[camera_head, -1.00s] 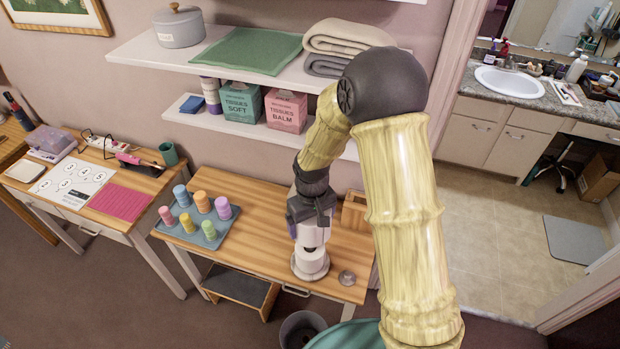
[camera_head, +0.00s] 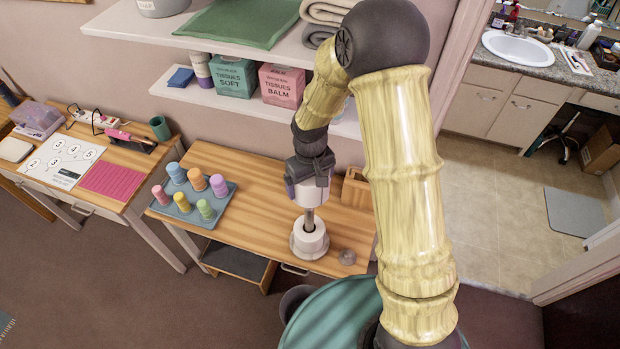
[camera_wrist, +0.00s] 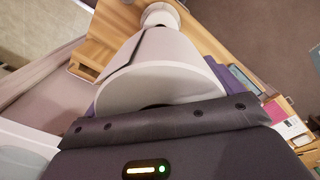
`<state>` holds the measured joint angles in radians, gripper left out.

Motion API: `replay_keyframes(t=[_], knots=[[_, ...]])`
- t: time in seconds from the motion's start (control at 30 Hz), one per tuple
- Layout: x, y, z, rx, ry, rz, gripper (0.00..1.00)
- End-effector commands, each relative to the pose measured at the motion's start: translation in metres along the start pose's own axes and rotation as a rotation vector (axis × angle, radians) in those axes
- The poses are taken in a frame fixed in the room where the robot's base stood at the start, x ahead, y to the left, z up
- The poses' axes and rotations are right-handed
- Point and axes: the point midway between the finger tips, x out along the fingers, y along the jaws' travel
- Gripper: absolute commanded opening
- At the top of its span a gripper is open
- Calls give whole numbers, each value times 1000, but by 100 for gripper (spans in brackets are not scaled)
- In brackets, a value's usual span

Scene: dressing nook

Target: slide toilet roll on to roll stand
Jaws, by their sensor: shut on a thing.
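My gripper (camera_head: 310,185) is shut on a white toilet roll (camera_head: 312,194), with its purple fingers at the roll's sides. The held roll is upright above the roll stand (camera_head: 309,217), whose metal post shows below it. The post's top is hidden, so I cannot tell how far it is inside the held roll. Another white roll (camera_head: 309,242) sits low on the stand around the post, apart from the held one. In the wrist view the held roll (camera_wrist: 160,80) fills the middle, with the lower roll (camera_wrist: 160,14) beyond.
A small round metal piece (camera_head: 347,257) lies right of the stand. A wooden box (camera_head: 357,192) stands behind, at right. A blue-grey tray (camera_head: 222,206) with several coloured pegs is at left. Shelves with tissue boxes (camera_head: 281,86) hang behind. Bare tabletop (camera_head: 262,207) lies between tray and stand.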

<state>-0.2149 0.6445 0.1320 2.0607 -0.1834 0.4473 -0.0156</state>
Motion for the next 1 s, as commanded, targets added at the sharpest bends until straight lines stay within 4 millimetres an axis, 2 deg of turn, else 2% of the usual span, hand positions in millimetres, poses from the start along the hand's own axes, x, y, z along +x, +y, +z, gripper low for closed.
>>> replay_keyframes(t=[0.6,1.0], knots=[[49,0,0,-1,-1,0,68],[56,0,0,-1,0,0,68]])
